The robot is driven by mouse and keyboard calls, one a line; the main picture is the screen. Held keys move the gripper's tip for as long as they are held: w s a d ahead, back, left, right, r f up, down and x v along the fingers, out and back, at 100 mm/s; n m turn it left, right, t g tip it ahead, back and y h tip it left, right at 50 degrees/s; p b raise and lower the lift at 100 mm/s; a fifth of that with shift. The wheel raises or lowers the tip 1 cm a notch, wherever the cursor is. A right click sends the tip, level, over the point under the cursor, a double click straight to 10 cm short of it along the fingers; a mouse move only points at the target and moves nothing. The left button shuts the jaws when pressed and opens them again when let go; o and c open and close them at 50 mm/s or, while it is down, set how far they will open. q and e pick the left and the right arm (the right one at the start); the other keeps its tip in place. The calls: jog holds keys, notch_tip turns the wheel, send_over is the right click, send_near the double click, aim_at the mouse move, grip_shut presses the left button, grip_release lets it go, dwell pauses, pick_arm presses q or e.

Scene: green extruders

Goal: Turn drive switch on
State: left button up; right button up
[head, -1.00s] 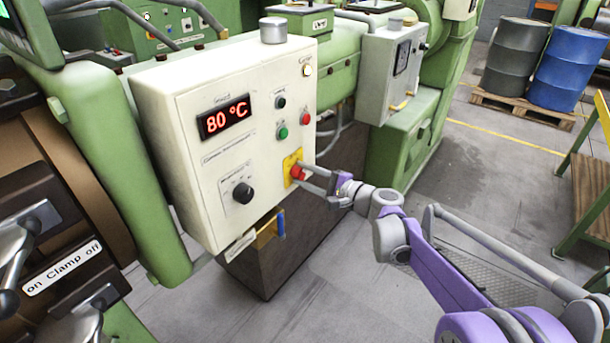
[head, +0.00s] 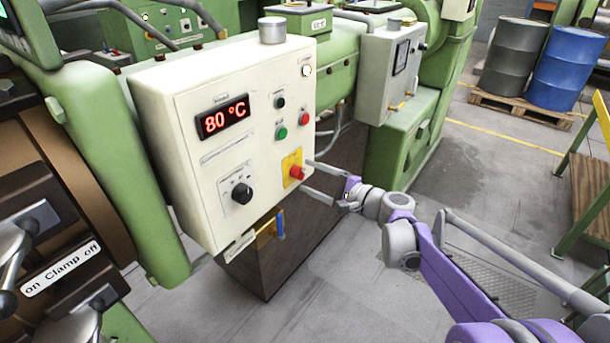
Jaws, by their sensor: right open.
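The fingers appear apart from the knob, though the exact gap is hard to tell. My left gripper is not in view.
The box also has a black knob (head: 242,193), a green button (head: 281,133) and a red button (head: 303,118). A blue-handled lever (head: 280,224) sits below the box. A grey gauge box (head: 388,75) stands behind.

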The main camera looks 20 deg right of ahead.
jog(key=v, duration=0.8)
jog(key=shift+s, duration=0.15)
jog(key=s+a+f+n+g+h+p, duration=0.25)
jog(key=s+a+f+n+g, duration=0.4)
jog(key=s+a, duration=0.4)
jog(key=s+d+f+n+g+h, duration=0.1)
jog(key=s+f+n+h, duration=0.3)
jog(key=s, duration=0.4)
jog(key=s+d+f+n+g+h+p, duration=0.1)
jog(key=s+d+f+n+h, duration=0.2)
jog(key=s, duration=0.5)
jog(key=shift+s+d+f+n+h, duration=0.2)
jog(key=shift+f+n+h, duration=0.3)
jog(key=shift+n, duration=0.55)
